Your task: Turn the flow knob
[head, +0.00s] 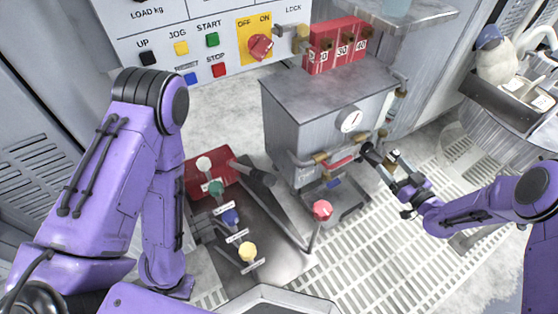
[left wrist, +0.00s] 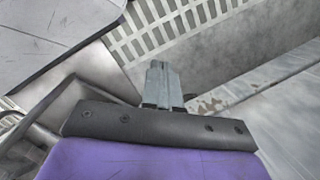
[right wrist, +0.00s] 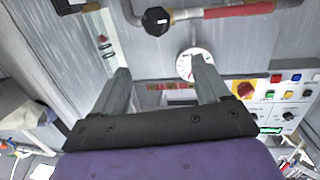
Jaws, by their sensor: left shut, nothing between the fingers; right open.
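A black knob (right wrist: 157,20) sits on a brass fitting of the pipe in the right wrist view, beside a red-sleeved length of pipe. In the head view a black knob (head: 370,152) shows at the right side of the grey metal cabinet (head: 325,95). I cannot read any label that names it the flow knob. My right gripper (head: 388,162) is close to this knob. In the right wrist view its fingers (right wrist: 160,82) are spread, with nothing between them, and the knob lies beyond the tips. My left gripper (left wrist: 163,75) is shut and empty; in the head view it is hidden.
A round gauge (head: 351,121) is on the cabinet front. A control panel (head: 215,45) with buttons stands behind. A tray (head: 515,100) with a bird figure is at right. Grated floor (head: 400,250) lies open below.

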